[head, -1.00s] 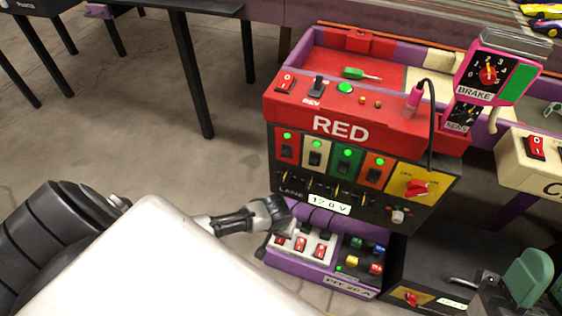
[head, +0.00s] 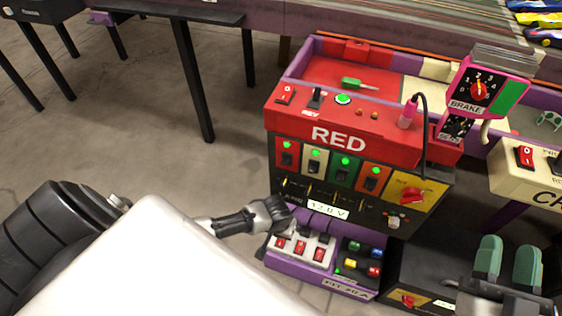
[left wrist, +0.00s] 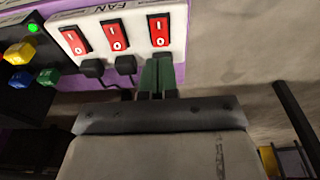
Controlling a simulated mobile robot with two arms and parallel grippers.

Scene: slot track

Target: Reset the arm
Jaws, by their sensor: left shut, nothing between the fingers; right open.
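My left gripper (left wrist: 156,76) has its green fingers together and empty in the left wrist view. Their tips are just below the rightmost red rocker switch (left wrist: 159,31) of a white switch strip; whether they touch it I cannot tell. In the head view my left arm reaches to the left end of this white strip (head: 301,246), and its fingers cannot be made out there. My right gripper (head: 510,262) is open and empty at the lower right of the head view, its two green fingers apart, in front of a black box.
The red power station (head: 340,137) with lit green lamps stands behind the strip. Coloured buttons (head: 363,258) lie to its right. Black plugs and cords (left wrist: 108,68) are beside my left fingers. A cream switch box (head: 522,179) stands at right.

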